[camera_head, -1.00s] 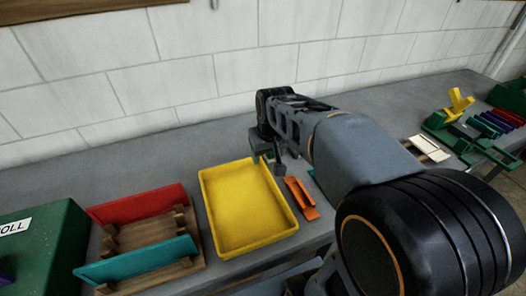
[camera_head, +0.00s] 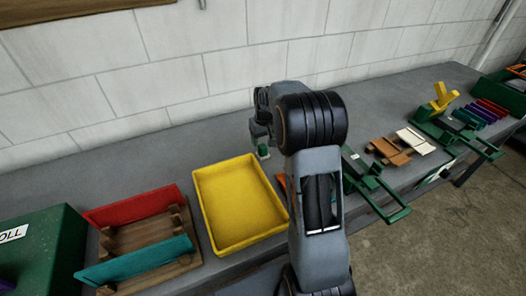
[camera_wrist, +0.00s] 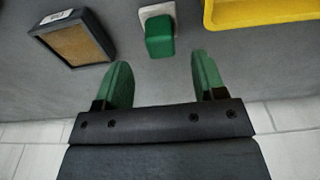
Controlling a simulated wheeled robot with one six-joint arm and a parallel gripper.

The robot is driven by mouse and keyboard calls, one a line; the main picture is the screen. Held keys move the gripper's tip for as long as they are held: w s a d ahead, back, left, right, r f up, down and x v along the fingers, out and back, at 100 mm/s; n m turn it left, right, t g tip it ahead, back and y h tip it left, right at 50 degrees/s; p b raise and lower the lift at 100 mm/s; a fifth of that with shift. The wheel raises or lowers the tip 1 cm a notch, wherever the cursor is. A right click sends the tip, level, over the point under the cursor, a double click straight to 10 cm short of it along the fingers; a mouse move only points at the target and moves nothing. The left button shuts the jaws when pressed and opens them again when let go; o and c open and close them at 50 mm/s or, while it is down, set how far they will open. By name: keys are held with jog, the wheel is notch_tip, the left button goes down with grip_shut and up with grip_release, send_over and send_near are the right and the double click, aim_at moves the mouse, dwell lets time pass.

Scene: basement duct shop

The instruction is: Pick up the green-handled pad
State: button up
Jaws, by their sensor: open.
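The green-handled pad (camera_wrist: 160,38) shows in the wrist view as a green block handle on a pale, whitish base. It lies on the grey bench just beyond the fingertips. My gripper (camera_wrist: 162,75) is open, with two green-tipped fingers apart and nothing between them. The pad is roughly in line with the gap and apart from the fingers. My arm hides part of the bench there.
A dark-framed block with a tan face (camera_wrist: 75,42) lies left of the pad in the wrist view; the yellow tray (camera_wrist: 262,22) is at right. A wooden rack (camera_head: 150,238) with red and teal pieces stands at left. Green fixtures (camera_head: 372,183) stand right of my arm. The wall is behind.

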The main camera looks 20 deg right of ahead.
aim_at(262, 145)
jog(key=shift+w+f+p, duration=0.2)
jog(key=shift+f+p, duration=0.2)
jog(key=shift+f, duration=1.2)
jog(key=shift+w+f+p, duration=0.15)
jog(key=shift+f+p, duration=0.2)
jog(key=shift+f, duration=1.2)
jog(key=c, duration=0.7)
jog(key=shift+c, duration=0.2)
jog(key=shift+r, duration=0.15)
jog(key=shift+r, duration=0.65)
jog(key=s+a+r+b, duration=0.2)
jog(key=s+r, duration=0.3)
jog(key=s, duration=0.1)
jog(key=s+a+r+b, duration=0.2)
jog(key=s+r, duration=0.4)
jog(key=s, duration=0.1)
jog(key=shift+s+a+r, duration=0.15)
jog(key=shift+a+r, duration=0.1)
jog(key=shift+a, duration=0.15)
